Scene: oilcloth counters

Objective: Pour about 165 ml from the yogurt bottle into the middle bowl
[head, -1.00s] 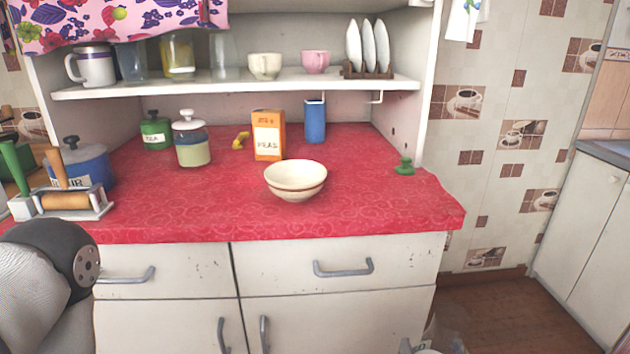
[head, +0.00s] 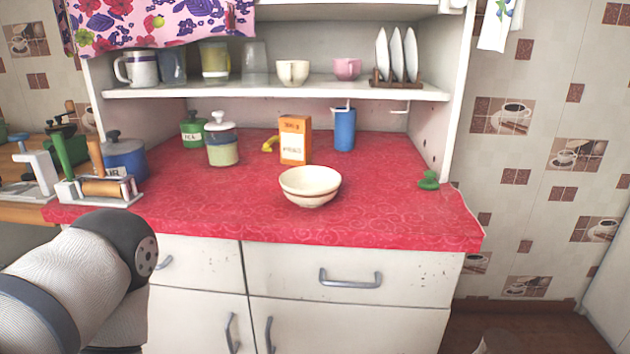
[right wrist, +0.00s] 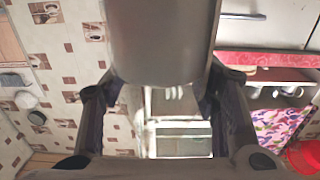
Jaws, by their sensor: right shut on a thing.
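A cream bowl (head: 310,190) with a brown band stands upright on the red counter, near its front edge, in the head view. It is the only bowl I can make out on the counter. In the right wrist view my right gripper (right wrist: 162,88) is shut on a smooth grey, rounded thing, likely the yogurt bottle (right wrist: 160,40). Its label, mouth and contents do not show. The right gripper and the bottle are outside the head view. My left arm shows at lower left in the head view, but its gripper does not.
Behind the bowl stand an orange box (head: 295,140), a blue container (head: 344,130), a lidded jar (head: 221,142) and a green tin (head: 194,130). A green figure (head: 428,180) is at the right. A shelf (head: 280,90) overhangs the back. The counter around the bowl is clear.

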